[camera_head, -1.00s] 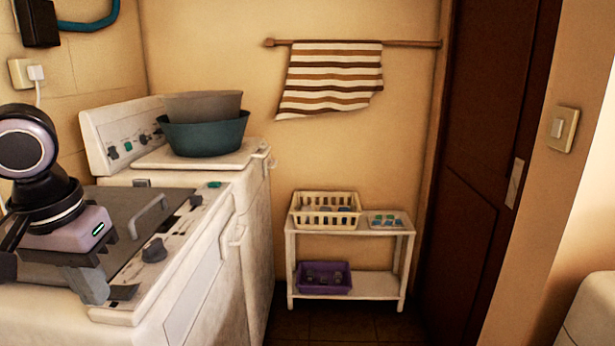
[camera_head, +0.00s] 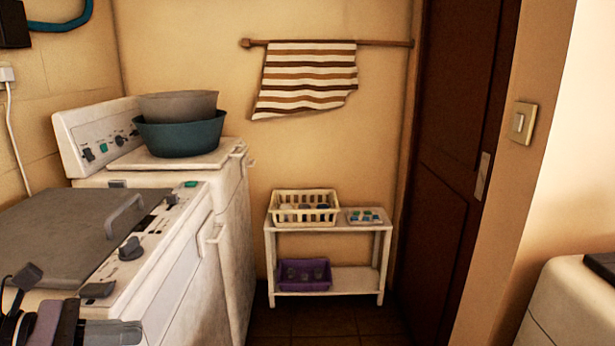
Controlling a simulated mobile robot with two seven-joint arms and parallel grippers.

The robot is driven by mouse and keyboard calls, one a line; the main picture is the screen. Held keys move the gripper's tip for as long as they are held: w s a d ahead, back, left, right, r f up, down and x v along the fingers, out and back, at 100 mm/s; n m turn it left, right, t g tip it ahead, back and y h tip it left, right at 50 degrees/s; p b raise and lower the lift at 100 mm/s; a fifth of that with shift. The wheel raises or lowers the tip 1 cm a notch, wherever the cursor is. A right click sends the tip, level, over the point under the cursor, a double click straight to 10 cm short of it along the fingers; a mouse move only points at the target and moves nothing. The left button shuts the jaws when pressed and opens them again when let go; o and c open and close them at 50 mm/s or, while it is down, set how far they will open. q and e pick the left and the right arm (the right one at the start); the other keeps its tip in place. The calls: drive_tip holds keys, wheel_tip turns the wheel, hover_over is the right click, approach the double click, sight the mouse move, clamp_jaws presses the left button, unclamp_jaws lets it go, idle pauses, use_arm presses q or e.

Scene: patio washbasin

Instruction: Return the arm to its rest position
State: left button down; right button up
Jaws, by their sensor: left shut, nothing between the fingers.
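My left gripper (camera_head: 125,333) is low in the bottom left corner of the head view, with part of my left arm cut off by the frame edge. Its fingers are shut with nothing between them. It is in front of the near white machine (camera_head: 160,270), by that machine's front edge, and holds no object. I cannot tell whether it touches the machine. My right gripper is not in view.
The near machine has a grey lid (camera_head: 60,235) with a handle and knobs. Behind it, teal (camera_head: 180,138) and grey (camera_head: 178,104) basins sit on another machine. A white shelf (camera_head: 325,226) holds baskets. A brown door (camera_head: 445,180) is on the right. The floor (camera_head: 330,322) before the shelf looks clear.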

use_arm(q)
wheel_tip(320, 180, down, 15)
drive_tip(key=s+a+n+t+y, duration=0.2)
drive_tip(key=n+t+y, duration=0.45)
drive_tip(key=n, duration=1.95)
drive_tip(key=s+d+f+n+g+y, duration=0.1)
drive_tip(key=s+d+f+n, duration=0.3)
drive_tip(key=n, duration=0.6)
drive_tip(key=s+d+f+n+g+y, duration=0.2)
drive_tip(key=s+d+f+n+g, duration=0.1)
drive_tip(key=s+d+f+n, duration=0.2)
wheel_tip(320, 180, down, 6)
drive_tip(key=d+n, duration=0.2)
drive_tip(key=n, duration=0.2)
drive_tip(key=shift+s+d+n, duration=0.2)
drive_tip(key=shift+d+n, duration=0.15)
drive_tip(key=shift+n, duration=0.05)
drive_tip(key=shift+a, duration=0.1)
